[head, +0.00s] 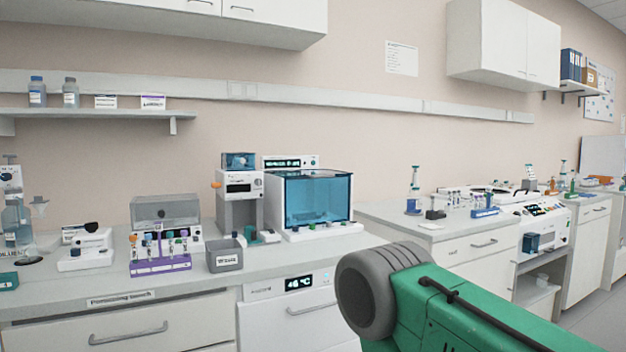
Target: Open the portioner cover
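On the left bench stands a boxy machine with a large teal see-through cover (318,200) over a white base (320,231); the cover looks shut. It may be the portioner, but I cannot read a name on it. Left of it is a taller grey-white unit (240,200) with a small display and an orange knob. Neither of my grippers is in view. A green and grey part of my arm fills the lower right.
A purple rack of tubes (160,264) and a grey waste bin (225,256) stand near the bench's front edge. A label on that edge (120,299) seems to read "Portioning bench". A second bench (445,228) with more equipment is at the right.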

